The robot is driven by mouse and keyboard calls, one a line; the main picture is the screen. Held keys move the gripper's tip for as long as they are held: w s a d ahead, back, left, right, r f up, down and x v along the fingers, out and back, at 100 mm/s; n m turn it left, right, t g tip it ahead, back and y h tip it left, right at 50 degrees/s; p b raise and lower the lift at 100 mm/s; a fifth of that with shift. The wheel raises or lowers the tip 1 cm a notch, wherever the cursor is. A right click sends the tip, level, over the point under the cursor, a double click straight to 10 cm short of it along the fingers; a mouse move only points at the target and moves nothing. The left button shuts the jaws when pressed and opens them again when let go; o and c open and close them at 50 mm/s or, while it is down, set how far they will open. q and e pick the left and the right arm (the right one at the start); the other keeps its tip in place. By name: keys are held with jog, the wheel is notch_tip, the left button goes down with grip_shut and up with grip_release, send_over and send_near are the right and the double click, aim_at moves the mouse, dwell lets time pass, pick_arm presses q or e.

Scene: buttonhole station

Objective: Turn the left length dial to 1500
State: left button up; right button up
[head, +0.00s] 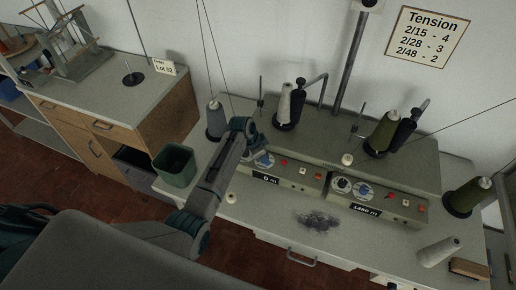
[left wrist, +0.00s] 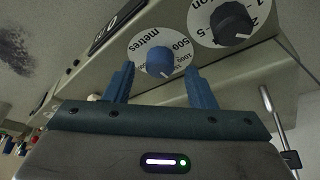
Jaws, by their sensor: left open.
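The left length dial is a blue knob on a white disc marked "metres" (left wrist: 159,60), on the front of the left machine (head: 290,178). In the head view the blue dial (head: 264,160) is partly covered by my left gripper (head: 254,151). In the left wrist view the open gripper's blue fingers (left wrist: 163,86) stand to either side of the knob, with gaps visible. The knob's pointer setting is hard to read; "500" and "1000" show on the disc. The left machine's display (head: 266,179) reads "0 m". My right gripper is not in view.
A black tension dial (left wrist: 232,22) sits beside the blue one. Cones of thread stand above, a green bin (head: 174,165) at left. Grey lint (head: 318,220) lies on the bench.

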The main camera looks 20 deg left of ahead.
pick_arm(q)
jog(key=b+v, duration=0.2)
jog(key=v, duration=0.7)
jog(key=shift+r, duration=0.3)
